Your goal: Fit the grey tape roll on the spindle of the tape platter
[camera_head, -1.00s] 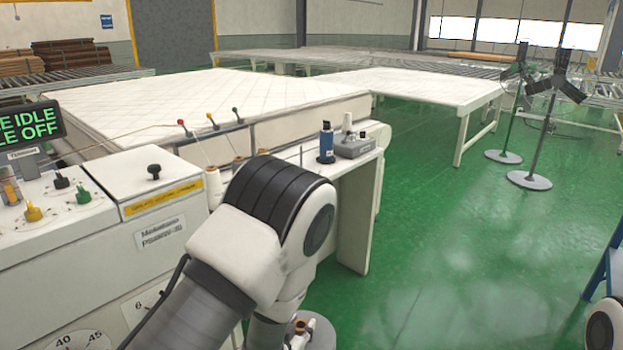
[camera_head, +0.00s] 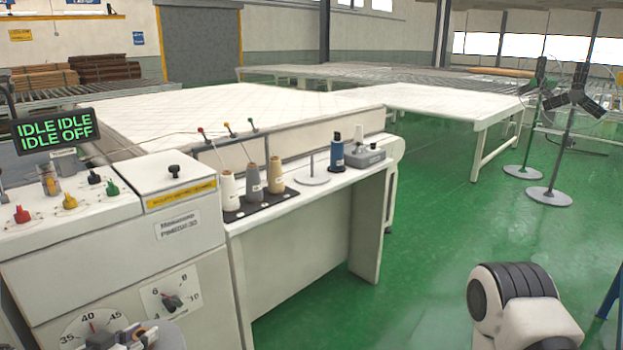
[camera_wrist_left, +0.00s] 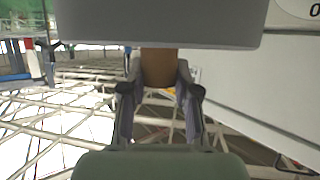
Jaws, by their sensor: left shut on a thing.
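My left gripper (camera_head: 130,338) shows at the bottom left of the head view, in front of the machine's dials. In the left wrist view its fingers (camera_wrist_left: 160,100) are closed on the brown core of the grey tape roll (camera_wrist_left: 160,22), whose grey body fills the top. The roll also shows in part in the head view (camera_head: 168,338). The tape platter (camera_head: 312,180) is a pale flat disc with a thin upright spindle on the white side table. The spindle is bare, and the roll is well apart from it, lower and to the left. My right gripper is out of view.
Thread cones (camera_head: 253,182) stand on a black mat left of the platter. A blue spool (camera_head: 337,155) and a grey box (camera_head: 364,158) stand right of it. The white machine (camera_head: 110,245) with knobs is at left.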

